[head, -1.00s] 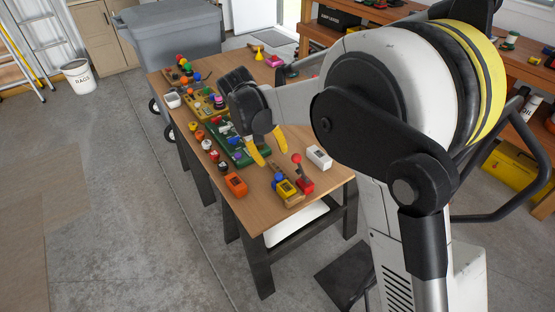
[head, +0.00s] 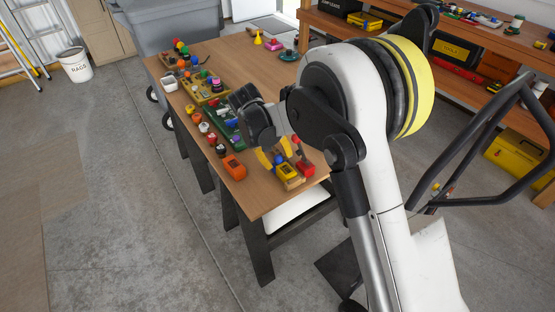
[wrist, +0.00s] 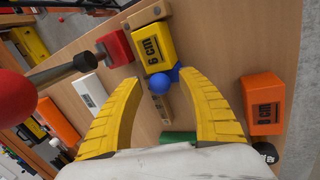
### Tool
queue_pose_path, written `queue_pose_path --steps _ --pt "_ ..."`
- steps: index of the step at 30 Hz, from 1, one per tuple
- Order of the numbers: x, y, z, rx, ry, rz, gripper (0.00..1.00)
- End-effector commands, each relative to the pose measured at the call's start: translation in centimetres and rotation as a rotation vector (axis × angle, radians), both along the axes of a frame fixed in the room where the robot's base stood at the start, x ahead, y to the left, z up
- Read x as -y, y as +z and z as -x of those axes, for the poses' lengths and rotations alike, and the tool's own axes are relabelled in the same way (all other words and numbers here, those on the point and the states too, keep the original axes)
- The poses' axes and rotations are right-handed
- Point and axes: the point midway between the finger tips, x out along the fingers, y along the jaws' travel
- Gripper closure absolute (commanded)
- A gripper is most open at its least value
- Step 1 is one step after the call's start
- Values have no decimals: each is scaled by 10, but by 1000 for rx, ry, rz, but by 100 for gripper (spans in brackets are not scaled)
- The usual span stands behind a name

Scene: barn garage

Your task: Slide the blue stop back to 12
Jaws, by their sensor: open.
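The blue stop (wrist: 160,82) has a round ball knob and sits on a wooden rail (wrist: 162,104) with a marked scale; I cannot read the numbers. It touches or nearly touches a yellow block (wrist: 153,48) labelled "6 cm". The yellow block also shows in the head view (head: 287,171). A red clamp base (wrist: 115,48) with a dark lever and red ball (wrist: 12,98) is to the left. My gripper (wrist: 160,84) is open, its yellow fingers on either side of the blue stop. In the head view my gripper (head: 272,162) is low over the rail.
An orange block (wrist: 265,103) lies right of my fingers, and a white block (wrist: 90,90) lies left. A green board (head: 220,122) and several coloured knobbed pieces crowd the table's left side. The wooden table (head: 260,203) is bare at its near edge.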

Motion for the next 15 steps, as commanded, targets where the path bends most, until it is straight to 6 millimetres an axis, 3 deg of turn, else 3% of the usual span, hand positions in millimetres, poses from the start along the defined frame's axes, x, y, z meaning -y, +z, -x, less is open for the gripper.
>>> queue_pose_path --steps 5,6,10,15 --pt "0 0 0 0 0 0 53" --pt "0 0 0 0 0 0 58" --pt "0 1 0 0 0 0 98" --pt "-1 1 -1 0 0 0 100"
